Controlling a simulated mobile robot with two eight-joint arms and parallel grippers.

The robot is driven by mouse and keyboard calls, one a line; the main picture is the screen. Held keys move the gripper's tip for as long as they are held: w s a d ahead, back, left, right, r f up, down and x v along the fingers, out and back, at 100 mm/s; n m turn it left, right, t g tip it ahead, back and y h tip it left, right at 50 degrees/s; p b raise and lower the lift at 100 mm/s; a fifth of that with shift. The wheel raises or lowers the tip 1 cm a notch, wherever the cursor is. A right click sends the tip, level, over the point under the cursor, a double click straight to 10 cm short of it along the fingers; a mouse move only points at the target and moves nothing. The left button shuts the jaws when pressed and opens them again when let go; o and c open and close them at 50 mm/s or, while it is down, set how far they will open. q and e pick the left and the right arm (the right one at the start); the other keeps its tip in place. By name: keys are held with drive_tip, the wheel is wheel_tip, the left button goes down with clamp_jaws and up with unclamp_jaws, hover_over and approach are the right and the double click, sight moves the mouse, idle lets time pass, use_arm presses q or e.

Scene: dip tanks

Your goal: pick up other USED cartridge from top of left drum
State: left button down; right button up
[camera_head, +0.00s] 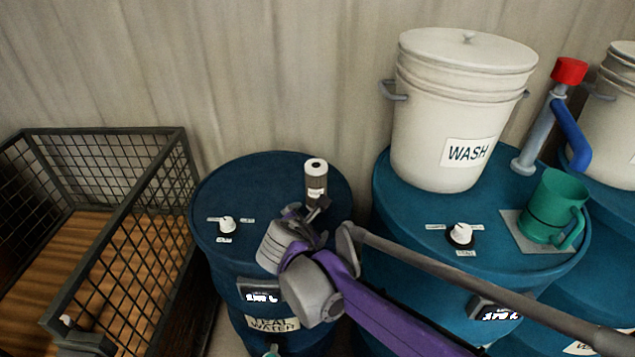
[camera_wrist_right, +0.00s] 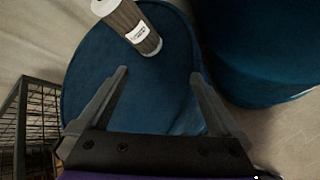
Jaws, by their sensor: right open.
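A used cartridge (camera_head: 316,180), a dark ribbed cylinder with white ends and a white label, stands upright on top of the left blue drum (camera_head: 250,180). It also shows at the top of the right wrist view (camera_wrist_right: 134,25), beyond the fingertips. My right gripper (camera_head: 310,208) is just in front of the cartridge in the head view and partly overlaps its lower part. In the right wrist view its two fingers (camera_wrist_right: 158,72) are spread apart with nothing between them. My left gripper is not in view.
A wire-mesh crate (camera_head: 150,190) with a wooden floor stands left of the drum. A white dial (camera_head: 226,224) sits on the drum top. The middle drum (camera_head: 400,220) carries a white WASH bucket (camera_head: 455,110), another dial (camera_head: 461,234) and a green jug (camera_head: 553,205).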

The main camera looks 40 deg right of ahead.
sight(312, 178)
drive_tip(key=w+d+n+h, duration=0.1)
drive_tip(key=w+d+n, duration=0.1)
drive_tip(key=w, duration=0.1)
drive_tip(key=w+d+r+n, duration=0.1)
drive_tip(key=w+d+n, duration=0.1)
drive_tip(key=w+d, duration=0.1)
drive_tip(key=w+d+r+n+t+h, duration=0.1)
drive_tip(key=w+d+n, duration=0.1)
drive_tip(key=w+n, duration=0.1)
drive_tip(key=shift+w+d+r+h, duration=0.1)
drive_tip(key=shift+w+d+h, duration=0.1)
drive_tip(key=shift+w+h, duration=0.15)
drive_tip(key=x, duration=0.5)
drive_tip(key=shift+d+f, duration=0.25)
drive_tip(key=shift+d, duration=0.05)
drive_tip(key=shift+r, duration=0.1)
clamp_jaws()
